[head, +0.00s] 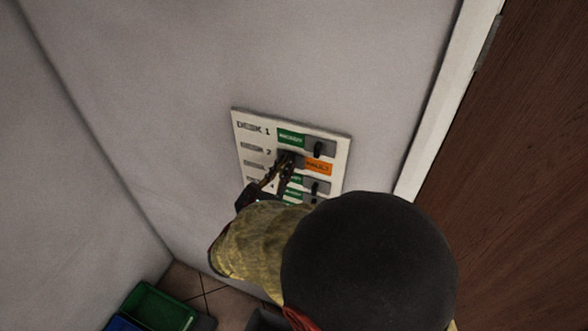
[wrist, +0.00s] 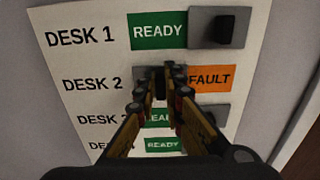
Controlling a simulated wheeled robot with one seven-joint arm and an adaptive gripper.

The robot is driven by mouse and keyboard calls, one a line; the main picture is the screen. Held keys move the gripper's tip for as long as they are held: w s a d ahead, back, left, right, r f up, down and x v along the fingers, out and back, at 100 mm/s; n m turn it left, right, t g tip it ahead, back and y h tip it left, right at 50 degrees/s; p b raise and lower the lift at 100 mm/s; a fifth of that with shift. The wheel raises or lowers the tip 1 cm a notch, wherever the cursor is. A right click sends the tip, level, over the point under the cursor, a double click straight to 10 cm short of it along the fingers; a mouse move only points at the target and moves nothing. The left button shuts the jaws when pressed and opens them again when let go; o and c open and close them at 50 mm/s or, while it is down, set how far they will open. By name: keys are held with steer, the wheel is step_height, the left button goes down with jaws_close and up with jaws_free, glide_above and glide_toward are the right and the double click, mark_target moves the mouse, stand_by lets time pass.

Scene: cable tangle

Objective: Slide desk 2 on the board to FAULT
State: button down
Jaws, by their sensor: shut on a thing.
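The white board (head: 241,122) is on the wall, with rows labelled by desk; it also shows in the wrist view (wrist: 62,15). In the DESK 2 row, the orange FAULT panel (wrist: 212,78) is uncovered on the right. The grey desk 2 slider (wrist: 143,73) sits left of it, where the other rows show green. My gripper (wrist: 165,70) is shut on the slider's dark knob, which is mostly hidden between the fingertips. In the head view my gripper (head: 287,158) reaches the same row, and my arm hides the board's lower part.
The DESK 1 row shows green READY (wrist: 158,31), with its slider (wrist: 225,27) on the right. The rows below also show green, partly hidden by my fingers. A brown door (head: 530,150) with a white frame stands right. A green bin (head: 155,308) is on the floor.

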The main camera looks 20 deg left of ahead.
steer(key=shift+a, duration=0.1)
steer(key=c, duration=1.9)
jaws_free()
steer(key=shift+a, duration=0.1)
steer(key=s, duration=0.8)
steer(key=s+a, duration=0.1)
steer(key=s, duration=0.3)
